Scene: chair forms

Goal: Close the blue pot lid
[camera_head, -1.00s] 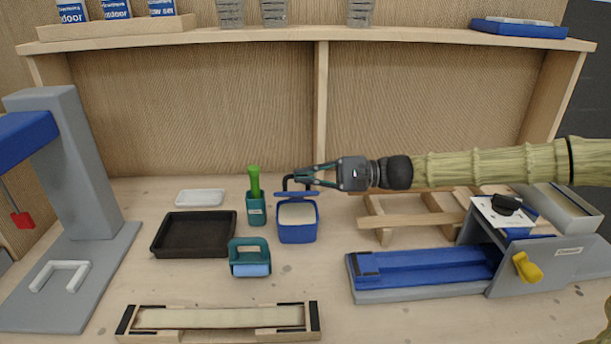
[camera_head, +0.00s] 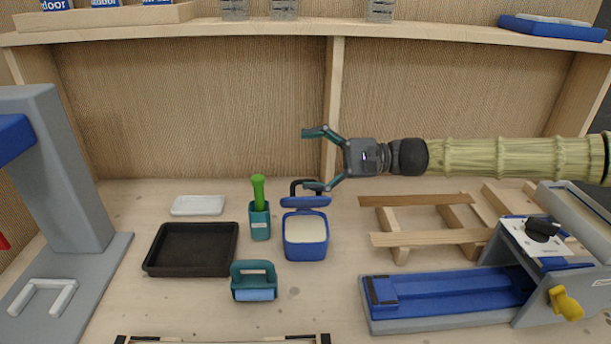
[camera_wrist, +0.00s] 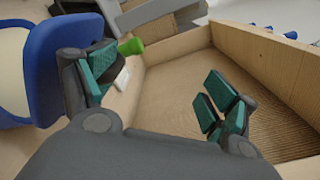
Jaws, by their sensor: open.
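The blue pot (camera_head: 305,240) stands on the workbench with its pale inside showing. Its blue lid (camera_head: 306,202) is tilted up at the pot's back edge, with a dark handle (camera_head: 303,184) behind it. The lid also shows large at the left of the wrist view (camera_wrist: 55,70), beside the pot's rim (camera_wrist: 12,120). My gripper (camera_head: 311,160) is open and empty, above and behind the pot. Its lower finger is close to the lid's handle; I cannot tell whether they touch. Its upper finger is well above.
A green cup with a green-handled tool (camera_head: 259,220), a black tray (camera_head: 190,250) and a teal-handled block (camera_head: 254,282) are left of the pot. A wooden rack (camera_head: 425,238) and a blue-and-grey device (camera_head: 445,300) are on the right. A shelf (camera_head: 430,33) runs above.

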